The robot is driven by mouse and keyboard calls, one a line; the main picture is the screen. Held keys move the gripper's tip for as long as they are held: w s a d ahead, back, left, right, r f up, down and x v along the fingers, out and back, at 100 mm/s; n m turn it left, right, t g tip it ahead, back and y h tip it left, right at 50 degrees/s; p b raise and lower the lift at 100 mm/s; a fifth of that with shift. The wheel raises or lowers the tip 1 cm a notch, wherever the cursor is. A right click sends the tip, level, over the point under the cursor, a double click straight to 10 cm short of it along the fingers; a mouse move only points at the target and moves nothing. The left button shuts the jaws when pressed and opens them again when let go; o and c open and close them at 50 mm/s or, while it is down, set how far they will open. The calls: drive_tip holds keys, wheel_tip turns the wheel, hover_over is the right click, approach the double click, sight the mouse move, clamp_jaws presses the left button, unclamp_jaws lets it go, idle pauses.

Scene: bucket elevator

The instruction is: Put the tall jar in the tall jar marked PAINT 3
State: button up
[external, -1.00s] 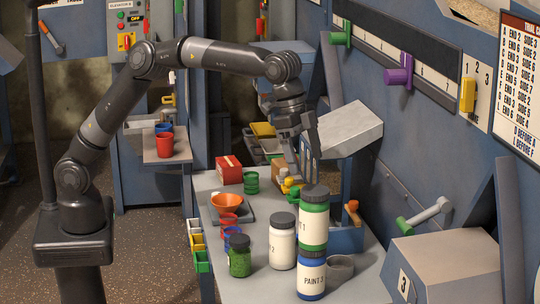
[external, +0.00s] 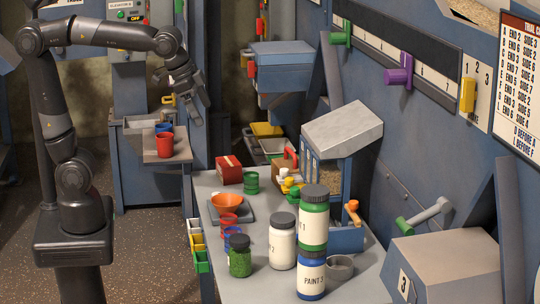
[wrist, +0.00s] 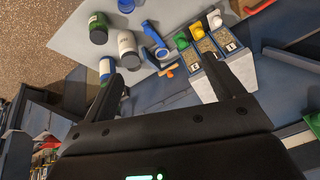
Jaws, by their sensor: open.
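A tall jar with a green band, a white label and a dark lid (external: 314,222) stands upright on top of the tall blue jar marked PAINT 3 (external: 311,280), at the front of the grey table. A tall white jar (external: 283,243) stands to their left. My gripper (external: 200,103) is open and empty, raised well to the left of the jars and above the red cup. In the wrist view its two fingers are spread apart (wrist: 160,72) with nothing between them. Several jars show beyond the fingers there, including a white one (wrist: 128,47).
A short jar of green stuff (external: 239,257) and a grey ring-shaped pot (external: 340,268) flank the jars. An orange bowl on a scale (external: 226,199), a red box (external: 229,169) and a blue bin unit (external: 345,238) share the table. A red cup (external: 165,145) sits on a shelf below my gripper.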

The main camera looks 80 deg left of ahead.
drive_tip(key=s+a+f+n, duration=0.2)
drive_tip(key=s+a+f, duration=0.2)
drive_tip(key=s, duration=0.3)
drive_tip(key=s+a+f+n, duration=0.1)
drive_tip(key=s+a+f, duration=0.2)
drive_tip(key=s+a, duration=0.2)
drive_tip(key=shift+s+a+f+n+t+h, duration=0.3)
drive_tip(key=shift+s+a+f+n+t, duration=0.1)
drive_tip(key=shift+s, duration=0.55)
